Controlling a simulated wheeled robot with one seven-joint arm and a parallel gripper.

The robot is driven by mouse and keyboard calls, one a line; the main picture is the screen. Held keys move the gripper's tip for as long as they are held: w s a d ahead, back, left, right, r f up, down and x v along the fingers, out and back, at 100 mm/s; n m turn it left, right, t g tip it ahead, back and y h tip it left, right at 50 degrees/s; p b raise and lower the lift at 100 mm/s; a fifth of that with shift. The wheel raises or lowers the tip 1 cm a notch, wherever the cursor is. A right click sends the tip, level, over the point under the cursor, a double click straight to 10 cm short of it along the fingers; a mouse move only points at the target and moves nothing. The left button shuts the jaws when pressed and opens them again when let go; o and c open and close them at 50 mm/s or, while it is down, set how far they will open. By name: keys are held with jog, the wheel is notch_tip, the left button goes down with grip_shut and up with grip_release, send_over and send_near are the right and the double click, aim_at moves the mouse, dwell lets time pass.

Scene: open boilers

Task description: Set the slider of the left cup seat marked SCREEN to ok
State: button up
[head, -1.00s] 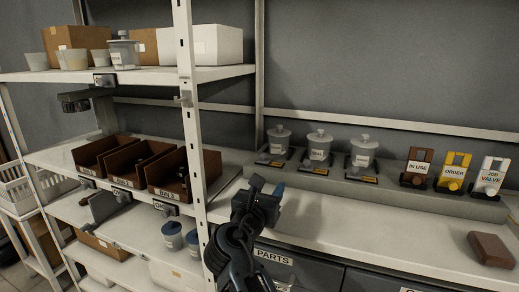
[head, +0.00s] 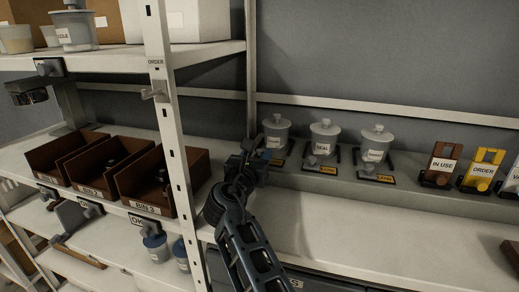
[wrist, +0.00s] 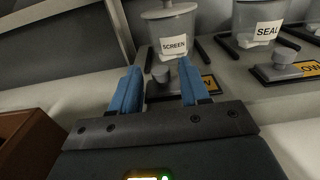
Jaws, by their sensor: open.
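The left cup (head: 276,130), a grey lidded pot, sits in its seat on the back ledge. In the wrist view its label reads SCREEN (wrist: 174,45). In front of it is the slider's grey knob (wrist: 160,73) on a dark plate. A yellow strip (wrist: 209,83) shows to the right of the knob, partly hidden by my right finger, its lettering unreadable. My gripper (wrist: 158,82) is open, its blue fingers on either side of the knob in the picture. Contact is not visible. In the head view my gripper (head: 246,160) is at the left cup's front left, hiding part of the seat.
The SEAL cup (head: 323,138) and a third cup (head: 376,144) stand to the right with similar sliders. A shelf upright (head: 171,125) and brown bins (head: 160,180) are to the left. The white counter (head: 340,235) in front is clear.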

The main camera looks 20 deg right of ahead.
jog(key=shift+x, duration=1.25)
jog(key=shift+c, duration=0.3)
grip_shut()
jog(key=shift+r, duration=0.1)
